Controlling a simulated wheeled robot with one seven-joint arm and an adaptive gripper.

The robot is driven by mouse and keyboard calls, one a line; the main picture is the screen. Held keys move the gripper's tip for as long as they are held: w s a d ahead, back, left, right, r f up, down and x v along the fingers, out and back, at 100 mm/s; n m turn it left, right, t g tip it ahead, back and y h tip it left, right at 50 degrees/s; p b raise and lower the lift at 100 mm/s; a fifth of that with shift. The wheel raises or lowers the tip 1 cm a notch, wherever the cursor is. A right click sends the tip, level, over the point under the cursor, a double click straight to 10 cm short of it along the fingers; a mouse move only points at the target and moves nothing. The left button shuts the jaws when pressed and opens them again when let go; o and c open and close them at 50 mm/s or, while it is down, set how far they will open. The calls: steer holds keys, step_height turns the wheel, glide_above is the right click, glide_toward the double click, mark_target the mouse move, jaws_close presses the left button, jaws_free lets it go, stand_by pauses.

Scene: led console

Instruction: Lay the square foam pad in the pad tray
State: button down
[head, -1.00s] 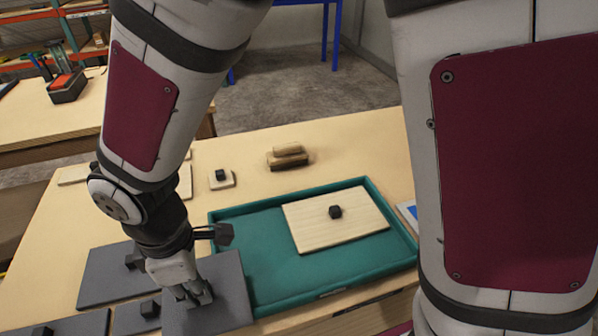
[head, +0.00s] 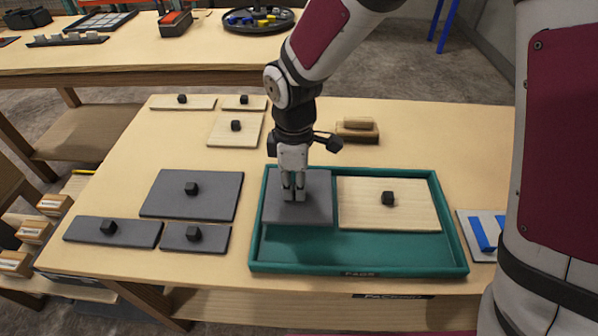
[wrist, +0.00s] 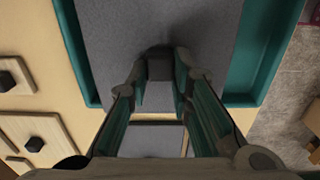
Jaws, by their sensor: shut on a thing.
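The square foam pad (head: 316,207) is dark grey and flat, and it also fills the middle of the wrist view (wrist: 207,32). My gripper (head: 294,196) is shut on the small dark knob (wrist: 160,66) on its top. The pad is level over the back left part of the teal pad tray (head: 352,268), close to its left and back walls. I cannot tell whether it touches the tray floor or is slightly above it. A pale wooden pad (head: 360,214) with a black knob lies in the tray, just right of the grey pad. The tray's front strip is bare.
Several dark grey knobbed pads, including a large one (head: 188,208), lie left of the tray. Pale wooden knobbed pads (head: 222,138) lie at the back left. A wooden block (head: 357,137) stands behind the tray. A blue-and-white item (head: 484,232) lies at its right.

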steer(key=shift+w+d+f, duration=0.1)
steer(key=shift+w+d, duration=0.2)
steer(key=shift+w, duration=0.45)
steer(key=shift+f, duration=1.75)
steer(key=shift+f, duration=0.1)
steer(key=c, duration=1.4)
jaws_free()
steer(key=shift+c, duration=0.2)
step_height(320, 180, up, 12)
steer(key=shift+p, duration=0.4)
